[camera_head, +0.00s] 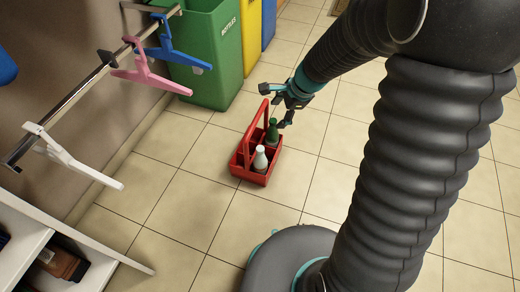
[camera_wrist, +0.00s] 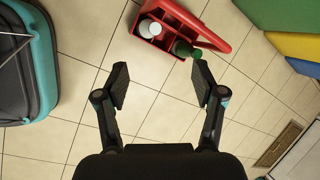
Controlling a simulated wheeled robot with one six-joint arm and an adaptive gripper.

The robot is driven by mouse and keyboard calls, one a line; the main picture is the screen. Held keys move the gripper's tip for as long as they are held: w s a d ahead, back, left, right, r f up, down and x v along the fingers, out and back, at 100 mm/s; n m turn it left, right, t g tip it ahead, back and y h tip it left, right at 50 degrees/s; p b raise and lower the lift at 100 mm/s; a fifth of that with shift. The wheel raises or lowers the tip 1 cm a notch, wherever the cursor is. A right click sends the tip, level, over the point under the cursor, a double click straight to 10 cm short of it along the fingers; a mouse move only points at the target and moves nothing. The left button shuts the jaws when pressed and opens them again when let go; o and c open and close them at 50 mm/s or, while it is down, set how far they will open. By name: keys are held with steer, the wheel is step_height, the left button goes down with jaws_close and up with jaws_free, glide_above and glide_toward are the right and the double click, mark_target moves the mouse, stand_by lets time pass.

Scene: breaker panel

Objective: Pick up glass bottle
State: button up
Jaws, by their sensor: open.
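A green glass bottle (camera_head: 272,133) stands upright in a red carrier (camera_head: 246,176) on the tiled floor. A white bottle (camera_head: 260,158) stands in the same carrier, nearer the camera. In the wrist view the green bottle (camera_wrist: 184,48) and the white bottle (camera_wrist: 146,28) show in the carrier (camera_wrist: 170,37) at the top. My gripper (camera_head: 275,107) is above and beside the far end of the carrier. Its two fingers (camera_wrist: 160,86) are spread with nothing between them, and the green bottle lies beyond the right fingertip in the wrist view.
The carrier's tall red handle (camera_head: 256,128) rises beside the bottles. A green bin (camera_head: 212,55) marked BOTTLES, a yellow bin (camera_head: 251,35) and a blue bin (camera_head: 268,22) stand behind. A rail with hangers (camera_head: 150,70) is at left. The floor around the carrier is clear.

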mark_target(261, 149)
steer(key=w+a+f+m+b, duration=0.1)
steer(key=f+m, duration=0.1)
steer(key=f, duration=0.5)
steer(key=w+a+f+m+b, duration=0.1)
steer(key=w+a+f+m, duration=0.1)
steer(key=f, duration=0.6)
steer(key=w+a+f+m+b, duration=0.1)
steer(key=w+f+m+b, duration=0.1)
steer(key=f, duration=0.6)
steer(key=shift+a+m+g, duration=0.3)
steer(key=shift+g, duration=0.1)
steer(key=b+x, duration=0.1)
steer(key=x, duration=0.4)
steer(key=shift+s+d+f+b, duration=0.1)
steer(key=shift+s+d+b, duration=0.1)
steer(key=shift+b, duration=0.15)
steer(key=shift+w+a+f, duration=0.2)
steer(key=shift+a+f, duration=0.1)
steer(key=shift+f, duration=0.25)
jaws_close()
